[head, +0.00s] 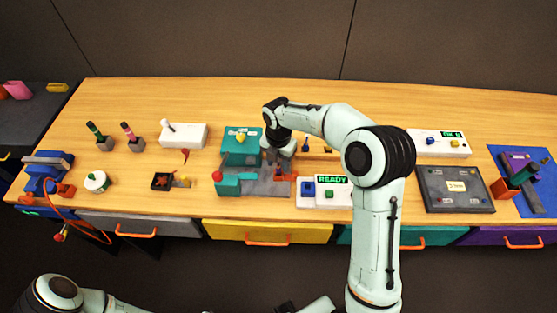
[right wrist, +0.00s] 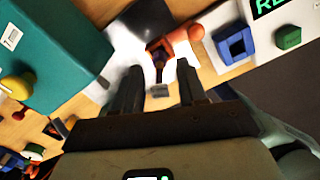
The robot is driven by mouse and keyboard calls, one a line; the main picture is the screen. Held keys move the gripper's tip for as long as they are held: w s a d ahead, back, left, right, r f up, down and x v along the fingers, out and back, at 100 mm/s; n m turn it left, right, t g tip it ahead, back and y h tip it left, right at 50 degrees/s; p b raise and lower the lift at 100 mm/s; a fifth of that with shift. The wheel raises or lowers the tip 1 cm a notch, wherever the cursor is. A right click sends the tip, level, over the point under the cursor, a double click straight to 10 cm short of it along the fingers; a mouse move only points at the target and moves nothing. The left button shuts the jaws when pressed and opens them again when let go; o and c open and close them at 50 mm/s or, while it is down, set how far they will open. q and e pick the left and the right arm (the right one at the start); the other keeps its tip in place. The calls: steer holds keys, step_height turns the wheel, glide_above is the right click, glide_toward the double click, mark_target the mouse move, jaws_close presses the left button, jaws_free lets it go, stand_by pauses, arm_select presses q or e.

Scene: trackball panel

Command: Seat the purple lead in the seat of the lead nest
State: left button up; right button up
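A small dark purple piece, seemingly the purple lead (right wrist: 158,58), stands between and beyond my fingertips in the right wrist view. Orange arms (right wrist: 178,42) of a fixture, perhaps the lead nest, are around or beside it; I cannot tell whether it is seated. My right gripper (right wrist: 158,72) is open, pointing down at it, with a visible gap to each finger. In the head view my right gripper (head: 275,158) is low over the grey plate beside the teal box and hides most of this spot. Part of my left arm shows at the bottom edge; its fingers are unclear.
The teal box (head: 241,147) with a yellow knob stands close left of my right gripper. A white panel (head: 340,198) with a READY display and blue and green buttons is close on the right. A red-topped teal block (head: 226,184) sits at front left.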

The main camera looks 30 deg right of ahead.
arm_select(q)
steer(key=shift+w+r+p, duration=0.8)
steer(key=shift+w+r, duration=0.05)
steer(key=shift+r, duration=0.25)
arm_select(e)
step_height(320, 180, up, 12)
steer(key=shift+r, duration=0.2)
arm_select(q)
steer(key=shift+s, duration=0.1)
arm_select(e)
steer(key=shift+f, duration=0.1)
